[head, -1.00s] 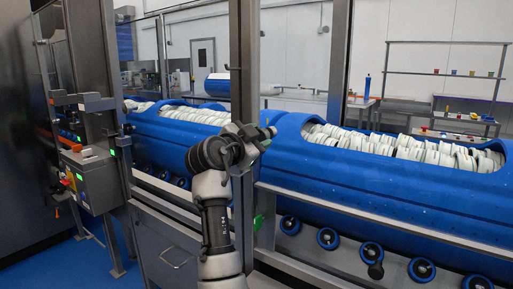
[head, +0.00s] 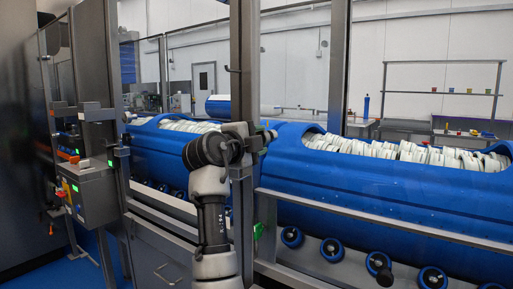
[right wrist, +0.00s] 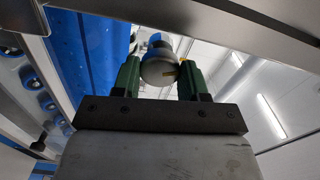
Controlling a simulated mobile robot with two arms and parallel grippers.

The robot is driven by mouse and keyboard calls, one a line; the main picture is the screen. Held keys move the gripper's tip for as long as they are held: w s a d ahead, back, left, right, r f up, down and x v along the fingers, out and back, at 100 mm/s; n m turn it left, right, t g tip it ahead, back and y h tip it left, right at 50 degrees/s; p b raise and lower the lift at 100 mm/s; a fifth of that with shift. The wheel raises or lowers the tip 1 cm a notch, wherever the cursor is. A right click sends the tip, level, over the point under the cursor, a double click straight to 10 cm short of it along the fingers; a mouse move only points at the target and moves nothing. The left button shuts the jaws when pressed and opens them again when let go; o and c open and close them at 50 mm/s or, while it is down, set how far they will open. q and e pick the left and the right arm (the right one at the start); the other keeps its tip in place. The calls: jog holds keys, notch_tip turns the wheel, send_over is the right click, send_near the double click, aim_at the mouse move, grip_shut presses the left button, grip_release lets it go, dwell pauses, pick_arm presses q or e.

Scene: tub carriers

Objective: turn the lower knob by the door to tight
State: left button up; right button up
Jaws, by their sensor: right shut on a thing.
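In the right wrist view, my right gripper (right wrist: 158,70) has its two green fingers shut on a round grey knob (right wrist: 157,73). The knob has a small yellow mark near its right side. Whether this is the lower knob cannot be told from this view. In the head view, my arm rises at the lower middle and bends in front of a grey door post (head: 243,75); no knob can be made out clearly there. My left gripper is not in view.
Behind the glass and rails lies a long blue tub carrier (head: 380,190) with white pieces in its openings and several wheels below. A control box (head: 88,190) with green lights stands at the left. A grey rail (right wrist: 190,20) crosses above the gripper.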

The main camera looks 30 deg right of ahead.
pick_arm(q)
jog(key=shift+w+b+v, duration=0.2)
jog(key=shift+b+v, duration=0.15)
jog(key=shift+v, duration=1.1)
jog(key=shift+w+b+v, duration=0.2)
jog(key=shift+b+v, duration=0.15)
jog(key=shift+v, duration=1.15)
pick_arm(e)
jog(key=shift+m, duration=2.4)
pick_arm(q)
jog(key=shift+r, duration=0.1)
pick_arm(e)
jog(key=o, duration=0.9)
jog(key=shift+o, duration=0.2)
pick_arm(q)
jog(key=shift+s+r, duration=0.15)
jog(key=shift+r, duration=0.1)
pick_arm(e)
jog(key=v, duration=1)
jog(key=shift+s+a, duration=0.2)
jog(key=shift+a, duration=0.1)
